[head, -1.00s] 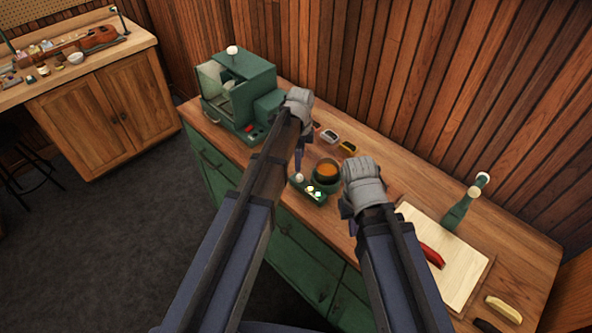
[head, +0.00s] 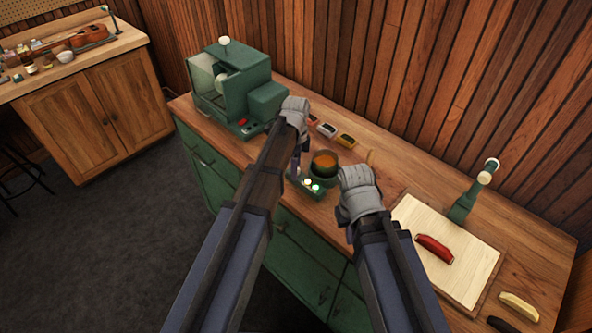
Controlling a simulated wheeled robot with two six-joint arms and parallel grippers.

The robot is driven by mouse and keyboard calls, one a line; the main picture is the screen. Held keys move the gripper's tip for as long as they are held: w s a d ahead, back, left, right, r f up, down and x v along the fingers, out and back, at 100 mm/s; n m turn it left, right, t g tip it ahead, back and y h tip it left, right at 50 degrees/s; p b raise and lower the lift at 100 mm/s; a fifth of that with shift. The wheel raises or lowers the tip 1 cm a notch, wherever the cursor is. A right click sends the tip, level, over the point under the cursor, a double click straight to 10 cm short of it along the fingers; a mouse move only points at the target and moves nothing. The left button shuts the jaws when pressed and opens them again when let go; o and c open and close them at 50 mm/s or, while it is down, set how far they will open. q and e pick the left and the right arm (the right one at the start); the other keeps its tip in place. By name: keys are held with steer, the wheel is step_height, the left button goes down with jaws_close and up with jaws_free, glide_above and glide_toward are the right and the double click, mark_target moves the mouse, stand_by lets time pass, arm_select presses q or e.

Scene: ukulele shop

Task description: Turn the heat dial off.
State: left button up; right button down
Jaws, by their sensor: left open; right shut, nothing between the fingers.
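A small green heater unit (head: 311,191) stands on the green-fronted counter, with a round pot of amber contents (head: 323,163) behind it. Two small lit lamps (head: 312,185) show on its top, one whitish-yellow and one greenish. My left gripper (head: 297,166) points down over the unit's left end, open. It largely covers the spot where the pale round dial sits, and I cannot tell whether it touches it. My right gripper (head: 346,224) is shut and empty, right of the unit near the counter's front; its fingertips are partly hidden by its own wrist.
A green machine (head: 240,85) stands left on the counter. Small trays (head: 345,140) lie behind the pot.

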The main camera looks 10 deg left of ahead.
arm_select(q)
jaws_close()
stand_by(0.5)
